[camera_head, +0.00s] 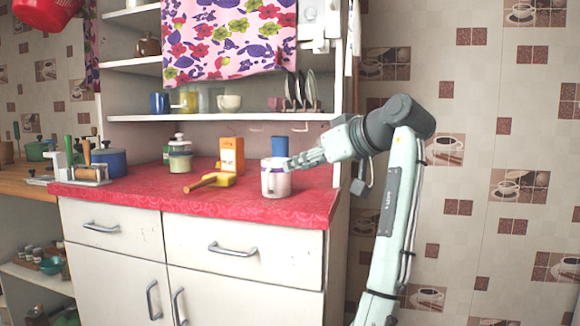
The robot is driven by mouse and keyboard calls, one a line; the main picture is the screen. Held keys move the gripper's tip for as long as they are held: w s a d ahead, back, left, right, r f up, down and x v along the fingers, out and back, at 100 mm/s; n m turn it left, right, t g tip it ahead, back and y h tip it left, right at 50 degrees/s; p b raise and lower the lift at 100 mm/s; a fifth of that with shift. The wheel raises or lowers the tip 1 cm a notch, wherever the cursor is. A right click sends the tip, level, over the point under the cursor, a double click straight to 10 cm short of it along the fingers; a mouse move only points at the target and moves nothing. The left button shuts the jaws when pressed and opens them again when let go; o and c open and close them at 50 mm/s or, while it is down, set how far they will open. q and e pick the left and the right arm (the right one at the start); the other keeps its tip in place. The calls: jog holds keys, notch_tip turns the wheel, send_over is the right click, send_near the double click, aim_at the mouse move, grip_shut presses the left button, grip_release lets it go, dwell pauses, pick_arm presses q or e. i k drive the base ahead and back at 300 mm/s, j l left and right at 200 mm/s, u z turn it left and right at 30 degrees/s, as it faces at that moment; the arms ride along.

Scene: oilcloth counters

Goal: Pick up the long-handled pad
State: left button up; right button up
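The long-handled pad (223,180) lies on the red countertop (130,196). It has a yellow body and a tan handle that points left toward the front of the counter.
An orange box (231,155) stands behind the pad, with a lidded jar (180,160) to its left. A blue pot (108,161) and a tool rack (80,174) stand farther left. Shelves and a hanging floral cloth (228,42) are above. The counter's front left is clear.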

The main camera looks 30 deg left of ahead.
aim_at(214, 179)
jog(key=u, duration=1.35)
jog(key=k+l, duration=0.1)
jog(key=l, duration=0.6)
jog(key=k, duration=0.05)
